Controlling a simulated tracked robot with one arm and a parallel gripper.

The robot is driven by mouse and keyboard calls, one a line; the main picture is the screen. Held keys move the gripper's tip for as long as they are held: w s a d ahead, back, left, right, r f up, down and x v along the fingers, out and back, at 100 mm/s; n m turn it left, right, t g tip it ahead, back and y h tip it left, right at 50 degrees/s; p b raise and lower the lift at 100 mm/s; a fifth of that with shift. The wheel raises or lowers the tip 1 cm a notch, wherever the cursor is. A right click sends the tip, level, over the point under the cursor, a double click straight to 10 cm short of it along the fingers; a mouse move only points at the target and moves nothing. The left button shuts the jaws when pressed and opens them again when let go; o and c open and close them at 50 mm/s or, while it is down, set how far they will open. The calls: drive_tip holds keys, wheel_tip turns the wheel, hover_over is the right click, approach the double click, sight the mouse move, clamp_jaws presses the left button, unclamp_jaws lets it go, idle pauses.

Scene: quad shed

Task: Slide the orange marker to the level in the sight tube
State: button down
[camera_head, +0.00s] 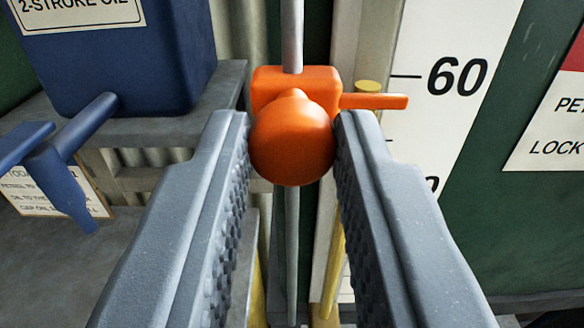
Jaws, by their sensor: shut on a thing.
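The orange marker (297,85) sits on a vertical grey rod (292,35). Its round knob is between the fingertips of my gripper (292,145), which is shut on it. The marker's flat pointer (375,101) sticks out to the right, a little below the 60 line in the picture. A yellow disc (368,86), seemingly the top of the yellow column in the sight tube, shows just above the pointer. Yellow also shows lower down (333,265), beside the right finger. The marker and that finger hide much of the tube between.
A white scale board (440,110) with a 60 stands right of the rod; a lower number is mostly covered by my finger. A blue 2-stroke oil can (120,60) stands on a grey ledge at the left, with a blue handle-like part (65,150) below. A sign (555,115) is at the far right.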

drive_tip(key=c, duration=1.2)
unclamp_jaws()
drive_tip(key=shift+s, duration=0.1)
drive_tip(key=s+b, duration=0.2)
drive_tip(key=s, duration=1.1)
drive_tip(key=shift+s, duration=0.3)
drive_tip(key=s+r+g, duration=0.1)
drive_tip(key=s+r, duration=0.1)
drive_tip(key=s, duration=0.9)
drive_tip(key=s+r+g, duration=0.1)
drive_tip(key=s+r, duration=0.1)
drive_tip(key=s, duration=0.9)
drive_tip(key=shift+s+d+r+g, duration=0.15)
drive_tip(key=shift+s+g, duration=0.15)
drive_tip(key=shift+s, duration=0.05)
